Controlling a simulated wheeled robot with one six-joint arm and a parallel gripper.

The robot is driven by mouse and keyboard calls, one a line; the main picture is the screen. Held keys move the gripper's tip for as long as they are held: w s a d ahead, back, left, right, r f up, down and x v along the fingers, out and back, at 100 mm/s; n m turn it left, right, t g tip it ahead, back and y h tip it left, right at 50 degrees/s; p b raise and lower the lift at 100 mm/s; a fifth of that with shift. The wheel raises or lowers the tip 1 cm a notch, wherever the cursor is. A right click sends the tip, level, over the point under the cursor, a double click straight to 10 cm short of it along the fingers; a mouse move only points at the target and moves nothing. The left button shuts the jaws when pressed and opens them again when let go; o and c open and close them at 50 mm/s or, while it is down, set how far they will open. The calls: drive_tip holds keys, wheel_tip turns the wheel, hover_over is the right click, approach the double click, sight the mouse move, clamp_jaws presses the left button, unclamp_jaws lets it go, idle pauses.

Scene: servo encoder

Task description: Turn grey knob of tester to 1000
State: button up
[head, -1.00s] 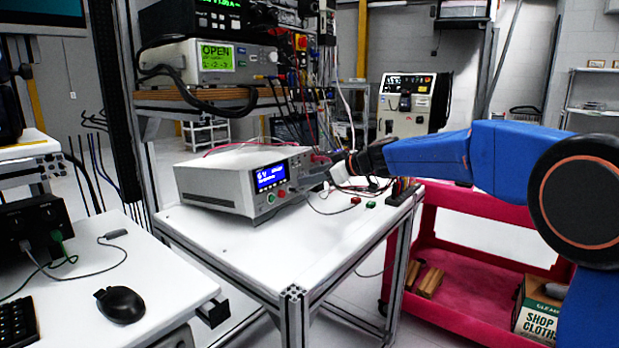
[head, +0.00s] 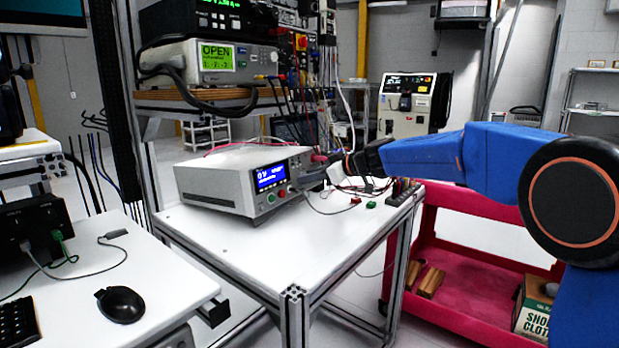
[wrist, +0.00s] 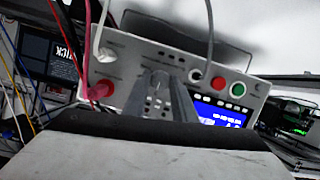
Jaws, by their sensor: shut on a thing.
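The tester (head: 232,178) is a light-grey box on the white table, with a lit blue display (head: 270,177) on its front. The display's large text looks like "0 V"; the smaller text is too small to read surely. In the wrist view the tester's front panel (wrist: 130,58) appears tilted, with its blue display (wrist: 222,113) partly cut off by my own wrist. My gripper (wrist: 163,82) is at the panel beside the display, shut on the grey knob. The fingers hide most of the knob, so its pointer setting cannot be seen. In the head view my gripper (head: 318,178) meets the tester's right front.
Red and pale plugs with cables stand beside my fingers on the panel, including a red plug (wrist: 102,89). Red (wrist: 217,83) and green (wrist: 238,90) buttons are on the other side. Loose leads lie on the white table (head: 270,240). A red cart (head: 470,270) stands at right.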

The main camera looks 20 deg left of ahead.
drive_tip(key=m+g+y, duration=0.1)
drive_tip(key=m, duration=0.5)
drive_tip(key=m+g+y, duration=0.1)
drive_tip(key=m+y, duration=0.1)
drive_tip(key=m, duration=0.5)
drive_tip(key=f+m+g+y, duration=0.1)
drive_tip(key=m, duration=0.6)
drive_tip(key=shift+w+d+g+y, duration=0.15)
drive_tip(key=shift+w+g+y, duration=0.15)
drive_tip(key=shift+w+y, duration=0.1)
drive_tip(key=shift+m, duration=0.3)
idle(0.3)
drive_tip(key=o, duration=1)
drive_tip(key=shift+o, duration=0.2)
drive_tip(key=shift+s, duration=0.1)
drive_tip(key=s+d, duration=0.1)
drive_tip(key=d, duration=1.6)
drive_tip(key=shift+d+r, duration=0.25)
drive_tip(key=shift+r, duration=0.1)
